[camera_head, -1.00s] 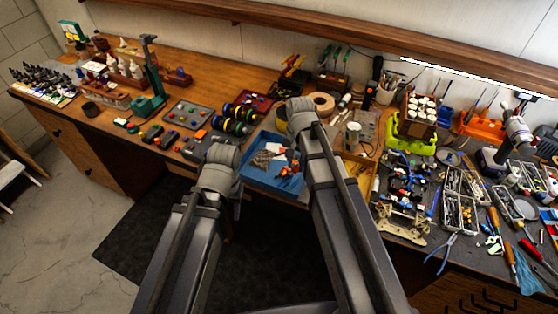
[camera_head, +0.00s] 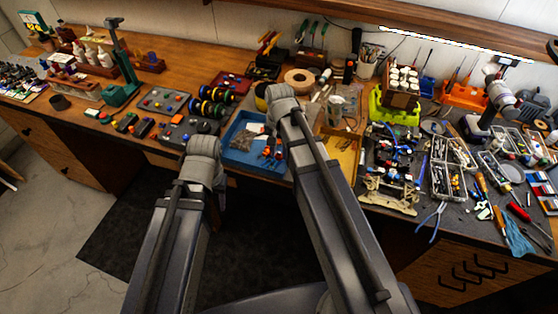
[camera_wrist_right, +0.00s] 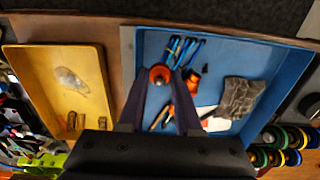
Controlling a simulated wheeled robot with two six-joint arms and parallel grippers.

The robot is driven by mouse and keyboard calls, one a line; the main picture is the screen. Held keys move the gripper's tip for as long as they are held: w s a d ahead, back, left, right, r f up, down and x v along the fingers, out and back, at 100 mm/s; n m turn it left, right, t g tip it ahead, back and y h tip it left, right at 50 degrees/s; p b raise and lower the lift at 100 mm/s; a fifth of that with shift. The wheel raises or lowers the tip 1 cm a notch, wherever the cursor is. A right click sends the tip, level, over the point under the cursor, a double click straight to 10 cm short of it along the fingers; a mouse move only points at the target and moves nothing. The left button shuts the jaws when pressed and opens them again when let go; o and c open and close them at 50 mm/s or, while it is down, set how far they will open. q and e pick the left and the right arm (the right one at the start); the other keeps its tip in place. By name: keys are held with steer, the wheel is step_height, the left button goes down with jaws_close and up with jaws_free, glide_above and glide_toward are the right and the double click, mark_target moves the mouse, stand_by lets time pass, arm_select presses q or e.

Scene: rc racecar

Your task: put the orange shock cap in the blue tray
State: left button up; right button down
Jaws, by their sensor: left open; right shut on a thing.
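The orange shock cap (camera_wrist_right: 160,74) shows between the fingertips of my right gripper (camera_wrist_right: 160,82), which is shut on it, in the right wrist view. Behind it lies the blue tray (camera_wrist_right: 268,60), near the tray's left side in that view; the height above the tray floor is hard to tell. The blue tray also shows in the head view (camera_head: 250,164), partly behind my right arm. It holds a grey pouch (camera_wrist_right: 240,96), blue-handled tools (camera_wrist_right: 178,48) and another orange piece (camera_wrist_right: 192,80). My left arm's links stand left of the tray in the head view; its gripper fingers are hidden.
A yellow tray (camera_head: 338,165) sits right of the blue tray in the head view. Colored spools (camera_head: 212,106) and a grey parts mat (camera_head: 165,101) lie to its left. Pliers (camera_head: 430,222) and several tools crowd the right of the bench.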

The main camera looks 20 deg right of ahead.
mark_target(279, 155)
steer(key=shift+f+b, duration=1.65)
steer(key=shift+f, duration=0.15)
steer(key=shift+f, duration=0.2)
steer(key=c, duration=0.9)
jaws_free()
steer(key=shift+r, duration=0.2)
